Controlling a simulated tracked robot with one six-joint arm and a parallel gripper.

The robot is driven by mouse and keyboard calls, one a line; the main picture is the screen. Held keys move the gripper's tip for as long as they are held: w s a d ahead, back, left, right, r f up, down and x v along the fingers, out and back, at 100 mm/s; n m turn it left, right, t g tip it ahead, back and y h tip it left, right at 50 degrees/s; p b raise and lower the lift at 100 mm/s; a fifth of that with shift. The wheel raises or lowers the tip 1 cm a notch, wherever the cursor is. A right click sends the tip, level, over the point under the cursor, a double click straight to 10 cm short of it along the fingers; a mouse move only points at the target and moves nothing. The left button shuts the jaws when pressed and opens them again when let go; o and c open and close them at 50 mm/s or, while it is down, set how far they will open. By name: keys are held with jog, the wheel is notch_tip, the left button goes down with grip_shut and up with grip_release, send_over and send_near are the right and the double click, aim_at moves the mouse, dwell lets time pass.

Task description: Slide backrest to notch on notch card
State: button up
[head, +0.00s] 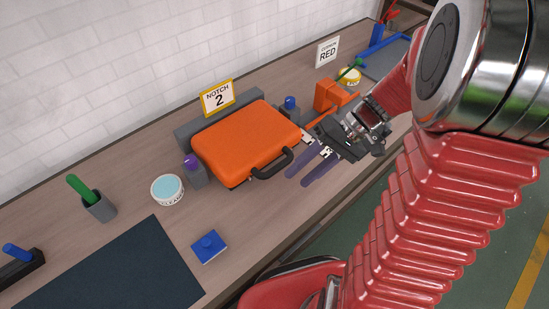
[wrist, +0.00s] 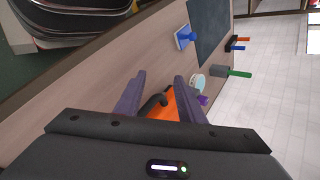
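The notch card (head: 218,98) is white with a yellow frame, reads "NOTCH 2", and stands behind an orange case (head: 245,138). The case has a black handle (head: 271,164) and rests against a long grey block (head: 184,133). I cannot tell for sure which part is the backrest. A purple-topped grey post (head: 195,172) and a blue-topped one (head: 290,108) stand at its sides. My gripper (head: 299,178) is open and empty, to the right of the handle. In the wrist view, the handle (wrist: 152,104) and orange case (wrist: 163,110) show between its fingers (wrist: 158,85).
A white tub with a pale blue lid (head: 168,189), a blue block (head: 209,246), a dark mat (head: 115,275) and a grey cup with a green handle (head: 98,206) are left. An orange tool (head: 330,95) and a "RED" card (head: 327,53) are at the back right.

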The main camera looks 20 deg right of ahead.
aim_at(278, 169)
jog(key=w+d+f+m+t+y, duration=0.1)
jog(key=d+f+t+y, duration=0.1)
jog(key=w+d+f+m+t+y, duration=0.1)
jog(key=w+d+f+y, duration=0.1)
jog(key=d+f, duration=0.1)
jog(key=w+d+f+m+t+y, duration=0.1)
jog(key=d+f+t+y, duration=0.1)
jog(key=d, duration=0.1)
jog(key=shift+w+d+f+t, duration=0.15)
jog(key=shift+w+t, duration=0.15)
jog(key=shift+w, duration=0.1)
jog(key=shift+w+d+f+t, duration=0.15)
jog(key=shift+d+f+t, duration=0.1)
jog(key=shift+d+t, duration=0.15)
jog(key=shift+a, duration=0.15)
jog(key=x, duration=1.3)
jog(key=shift+a+r, duration=0.1)
jog(key=shift+a, duration=0.2)
jog(key=shift+c, duration=0.6)
grip_shut()
